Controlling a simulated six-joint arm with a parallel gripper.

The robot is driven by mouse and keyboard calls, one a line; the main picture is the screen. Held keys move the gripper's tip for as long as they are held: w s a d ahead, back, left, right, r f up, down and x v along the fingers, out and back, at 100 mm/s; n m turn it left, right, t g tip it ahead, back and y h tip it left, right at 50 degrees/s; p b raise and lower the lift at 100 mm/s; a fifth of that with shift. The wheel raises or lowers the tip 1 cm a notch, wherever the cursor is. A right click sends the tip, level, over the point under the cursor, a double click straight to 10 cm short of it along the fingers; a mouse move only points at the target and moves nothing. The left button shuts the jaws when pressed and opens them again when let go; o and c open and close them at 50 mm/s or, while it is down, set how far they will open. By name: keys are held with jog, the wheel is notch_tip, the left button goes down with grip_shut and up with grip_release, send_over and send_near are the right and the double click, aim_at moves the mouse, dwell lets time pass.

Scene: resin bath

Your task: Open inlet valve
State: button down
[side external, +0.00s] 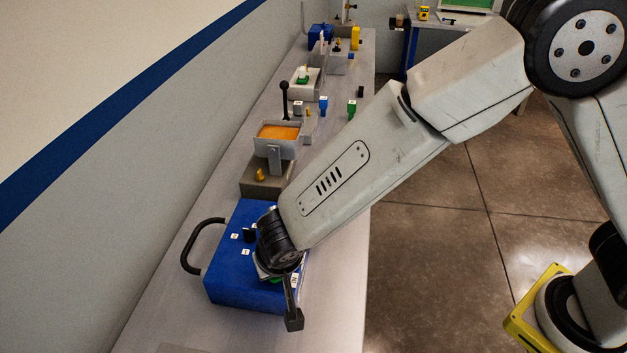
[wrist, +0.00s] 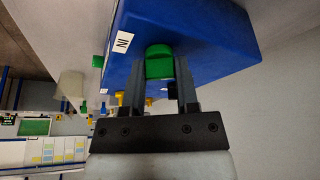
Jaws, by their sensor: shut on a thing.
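The inlet valve shows as a green knob (wrist: 158,64) on a face of the blue box, beside a white label that reads IN, in the wrist view. My gripper (wrist: 160,75) is shut on the green knob, with one finger on each side of it. In the side view the blue box (side external: 232,278) stands on the near part of the bench. My wrist and gripper (side external: 290,285) are at its right side there, and they hide most of the knob.
A black handle (side external: 197,245) sticks out from the box's left side. Behind the box stand a grey base (side external: 262,188) and an orange-filled tray (side external: 278,132). Several small coloured blocks lie farther back. A wall runs along the left. Open floor lies to the right.

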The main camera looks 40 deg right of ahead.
jog(key=m+h, duration=0.1)
jog(key=m, duration=0.2)
jog(key=m+g+h, duration=0.1)
jog(key=m, duration=0.2)
jog(key=shift+a+f+m, duration=0.1)
jog(key=shift+m, duration=0.3)
jog(key=shift+g, duration=0.3)
jog(key=shift+c, duration=1.8)
grip_release()
jog(key=shift+r, duration=0.2)
jog(key=v, duration=0.7)
jog(key=shift+s+a+r, duration=0.15)
jog(key=shift+a+r, duration=0.05)
jog(key=shift+a, duration=0.05)
